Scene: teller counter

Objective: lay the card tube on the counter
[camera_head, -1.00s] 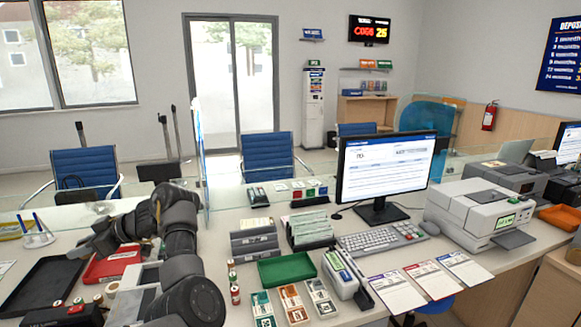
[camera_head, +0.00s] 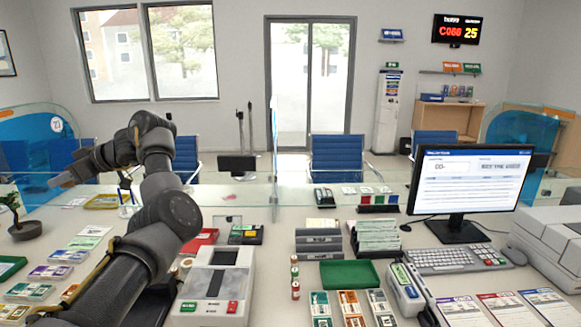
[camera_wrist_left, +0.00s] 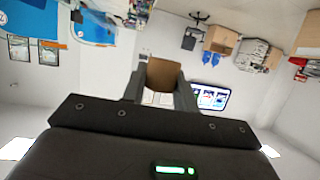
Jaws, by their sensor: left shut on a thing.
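My left gripper (camera_head: 65,178) is raised above the left part of the counter in the head view, pointing left. In the left wrist view the gripper (camera_wrist_left: 162,88) is shut on the brown card tube (camera_wrist_left: 164,73), which sits between its two fingers. In the head view I cannot make out the tube. The counter (camera_head: 240,208) below is pale, with bare patches between the items. My right gripper is in neither view.
A potted plant (camera_head: 26,228) stands at the far left. Banknote stacks (camera_head: 50,271) lie at the front left. A white machine (camera_head: 216,290) stands near my arm. A green tray (camera_head: 348,273), a monitor (camera_head: 468,188) and clear screens (camera_head: 273,160) stand further right.

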